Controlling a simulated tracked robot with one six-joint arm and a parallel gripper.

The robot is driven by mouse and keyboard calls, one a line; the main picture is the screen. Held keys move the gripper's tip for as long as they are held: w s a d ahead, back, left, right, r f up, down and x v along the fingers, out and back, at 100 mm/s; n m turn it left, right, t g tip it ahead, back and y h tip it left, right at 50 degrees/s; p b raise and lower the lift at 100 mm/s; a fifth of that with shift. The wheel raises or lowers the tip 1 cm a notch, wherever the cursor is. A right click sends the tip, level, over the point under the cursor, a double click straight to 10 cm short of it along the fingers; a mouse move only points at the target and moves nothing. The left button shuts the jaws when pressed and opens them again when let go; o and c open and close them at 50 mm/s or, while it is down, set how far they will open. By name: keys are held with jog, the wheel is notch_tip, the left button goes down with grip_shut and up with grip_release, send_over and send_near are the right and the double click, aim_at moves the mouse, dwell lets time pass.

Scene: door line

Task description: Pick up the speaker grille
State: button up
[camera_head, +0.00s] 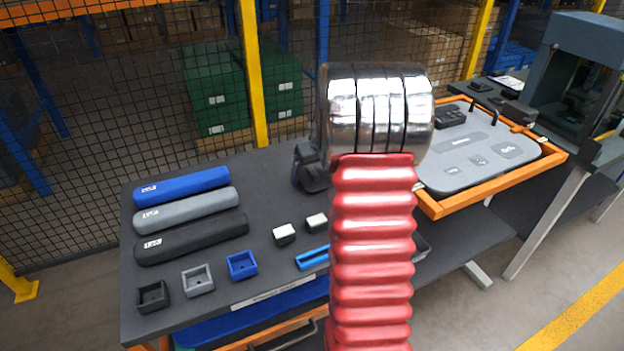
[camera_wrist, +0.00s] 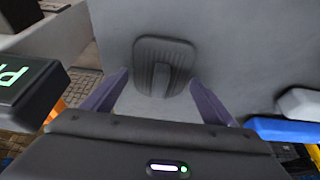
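A dark ribbed oval piece, which looks like the speaker grille (camera_wrist: 165,50), lies on the grey table top in the wrist view. It has a raised strip down its middle. My gripper (camera_wrist: 159,77) is open, with its two purple-grey fingers apart. In that view the fingertips appear on either side of the grille's lower part, with nothing between them held. I cannot tell how high they are above the table. In the head view my red and chrome arm hides most of the gripper and the grille.
The dark table (camera_head: 268,180) bears blue, grey and black armrests (camera_head: 192,240) at left, small square cups (camera_head: 198,281) in front and two white-topped blocks. An orange-edged tray (camera_head: 432,208) with a grey door panel (camera_head: 470,160) stands at right. A mesh fence is behind.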

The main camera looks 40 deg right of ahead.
aim_at(313, 171)
jog(key=c, duration=0.9)
jog(key=shift+r, duration=0.1)
notch_tip(313, 171, up, 10)
jog(key=shift+f, duration=0.1)
dwell(0.5)
jog(key=o, duration=0.5)
jog(key=shift+c, duration=0.2)
jog(key=c, duration=0.5)
jog(key=shift+c, duration=0.2)
jog(key=shift+s, duration=0.1)
